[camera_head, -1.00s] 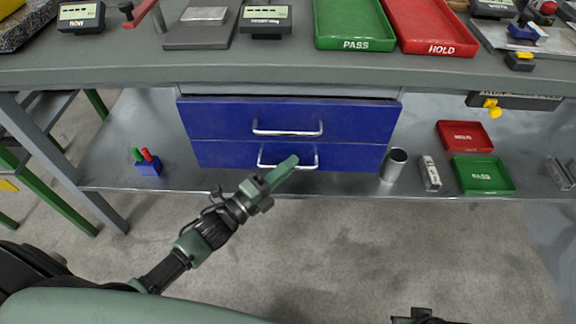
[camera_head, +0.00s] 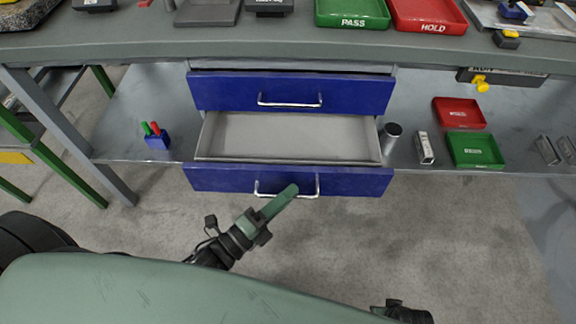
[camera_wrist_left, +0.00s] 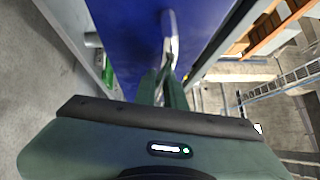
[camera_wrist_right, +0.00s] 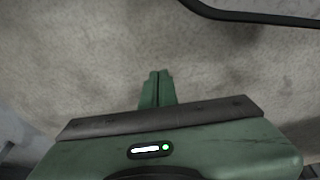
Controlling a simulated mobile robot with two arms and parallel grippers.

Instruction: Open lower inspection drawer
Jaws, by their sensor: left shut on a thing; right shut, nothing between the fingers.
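The lower blue drawer (camera_head: 220,178) stands pulled out under the table. Its grey inside (camera_head: 290,137) shows and looks empty. My left gripper (camera_head: 292,190) is shut on the drawer's silver handle (camera_head: 316,184); in the left wrist view the fingers (camera_wrist_left: 163,78) meet the handle (camera_wrist_left: 170,35) in front of the blue drawer face. The upper blue drawer (camera_head: 225,90), with its own handle, is shut. My right gripper is low at the right in the head view; in the right wrist view its fingers (camera_wrist_right: 157,85) are shut and empty above the floor.
On the lower shelf a blue holder (camera_head: 157,141) stands at left. A metal cup (camera_head: 391,136), a grey block (camera_head: 425,149), a red tray (camera_head: 459,113) and a green tray (camera_head: 475,150) are at right. The floor in front of the drawer is clear.

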